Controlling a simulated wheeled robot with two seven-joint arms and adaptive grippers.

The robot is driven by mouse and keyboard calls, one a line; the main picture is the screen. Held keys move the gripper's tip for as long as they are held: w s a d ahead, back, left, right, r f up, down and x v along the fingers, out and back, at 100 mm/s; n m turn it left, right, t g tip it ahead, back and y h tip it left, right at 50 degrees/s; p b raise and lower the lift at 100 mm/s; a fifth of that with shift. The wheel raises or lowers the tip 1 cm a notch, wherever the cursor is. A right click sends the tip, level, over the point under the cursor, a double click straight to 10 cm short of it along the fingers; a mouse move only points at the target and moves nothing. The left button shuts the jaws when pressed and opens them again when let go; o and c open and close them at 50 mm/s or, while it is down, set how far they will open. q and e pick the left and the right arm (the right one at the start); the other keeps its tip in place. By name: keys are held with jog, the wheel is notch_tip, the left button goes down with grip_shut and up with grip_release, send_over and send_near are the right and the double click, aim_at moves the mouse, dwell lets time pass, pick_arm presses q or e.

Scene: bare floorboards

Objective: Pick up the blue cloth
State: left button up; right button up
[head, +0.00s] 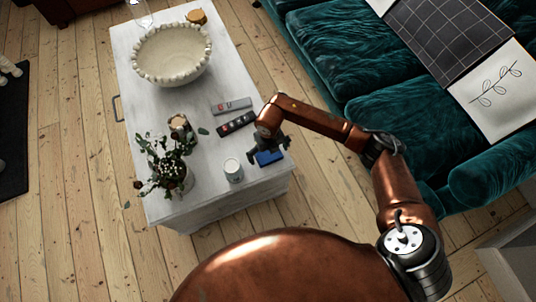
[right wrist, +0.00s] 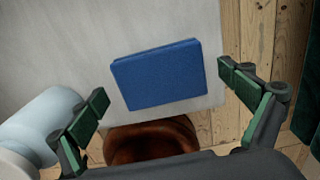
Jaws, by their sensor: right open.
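The blue cloth (head: 269,157) is a small folded rectangle lying on the white table (head: 205,200), near its front right edge. In the right wrist view the cloth (right wrist: 160,75) lies flat, slightly turned, between the two finger pads but farther off than them. My right gripper (head: 268,148) is above the cloth in the head view, with its fingers spread. In the right wrist view the right gripper (right wrist: 168,108) is open and empty, and nothing is between its pads. The left gripper is not in view.
A light cup (head: 233,169) stands just left of the cloth. Two remotes (head: 237,123) lie behind it. A plant (head: 170,165) stands at the table's left, and a large beaded bowl (head: 172,55) at the back. A teal sofa (head: 350,50) is to the right.

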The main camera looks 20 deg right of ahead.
aim_at(269, 154)
jog(key=c, duration=1.2)
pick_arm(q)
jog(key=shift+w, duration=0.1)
pick_arm(e)
jog(key=shift+r, duration=0.2)
jog(key=shift+r, duration=0.25)
notch_tip(269, 154, up, 3)
jog(key=shift+p, duration=1.1)
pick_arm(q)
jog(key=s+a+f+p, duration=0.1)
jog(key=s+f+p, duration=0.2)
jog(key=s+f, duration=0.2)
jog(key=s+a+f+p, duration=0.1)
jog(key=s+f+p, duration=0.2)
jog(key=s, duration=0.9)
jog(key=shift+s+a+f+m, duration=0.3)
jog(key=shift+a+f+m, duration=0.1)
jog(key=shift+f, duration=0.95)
pick_arm(e)
jog(key=shift+s+d+r, duration=0.1)
jog(key=shift+s+r, duration=1.45)
jog(key=shift+s, duration=0.8)
jog(key=shift+s+d+r, duration=0.15)
jog(key=shift+s+r, duration=1.35)
jog(key=shift+s, duration=0.85)
jog(key=shift+s+d+r, duration=0.1)
jog(key=shift+s+r, duration=1.45)
jog(key=shift+s, duration=0.8)
